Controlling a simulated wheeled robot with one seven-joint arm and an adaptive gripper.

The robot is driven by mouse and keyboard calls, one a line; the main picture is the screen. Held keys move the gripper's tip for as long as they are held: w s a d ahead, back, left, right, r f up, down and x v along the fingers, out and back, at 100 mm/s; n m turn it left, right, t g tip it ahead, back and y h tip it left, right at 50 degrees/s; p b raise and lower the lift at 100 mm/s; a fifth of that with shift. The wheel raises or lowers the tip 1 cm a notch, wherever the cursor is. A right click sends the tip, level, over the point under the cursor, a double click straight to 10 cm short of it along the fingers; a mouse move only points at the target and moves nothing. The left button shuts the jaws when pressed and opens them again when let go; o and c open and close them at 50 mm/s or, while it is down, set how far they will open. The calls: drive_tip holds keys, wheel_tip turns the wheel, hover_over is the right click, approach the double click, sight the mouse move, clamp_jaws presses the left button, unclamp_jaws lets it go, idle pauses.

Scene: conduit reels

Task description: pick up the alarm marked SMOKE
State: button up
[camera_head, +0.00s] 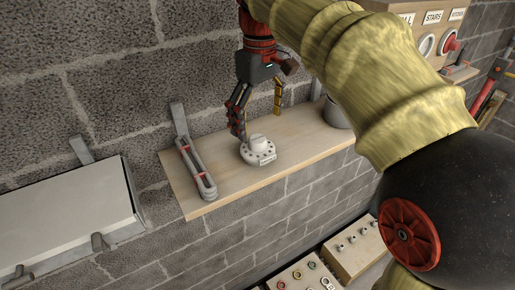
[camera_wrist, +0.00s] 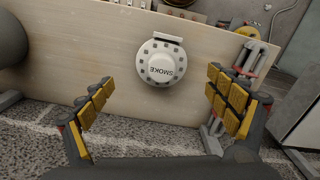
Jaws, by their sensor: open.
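The white round alarm (camera_wrist: 161,62) marked SMOKE lies on a pale wooden shelf (camera_wrist: 100,60), its lettering upside down in the wrist view. In the head view the alarm (camera_head: 258,150) sits near the middle of the shelf (camera_head: 215,188), with a small label on its rim. My gripper (camera_wrist: 158,103) is open and empty, its yellow-padded fingers spread to either side below the alarm in the wrist view. In the head view my gripper (camera_head: 258,120) is above and behind the alarm, close to the block wall. I see no contact with the alarm.
A grey looped bracket-like item (camera_head: 195,168) with red bands lies on the shelf left of the alarm. A grey cylindrical container (camera_head: 337,113) stands to its right. A grey box (camera_head: 70,220) is on the wall at left. Panels with rings and knobs (camera_head: 306,275) are below.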

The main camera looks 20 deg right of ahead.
sight(259, 139)
drive_tip(key=shift+a+f+p, duration=0.1)
drive_tip(key=shift+f+p, duration=0.55)
drive_tip(key=shift+f, duration=3.15)
drive_tip(key=shift+s, duration=0.1)
drive_tip(key=shift+c, duration=1.4)
drive_tip(key=c, duration=1)
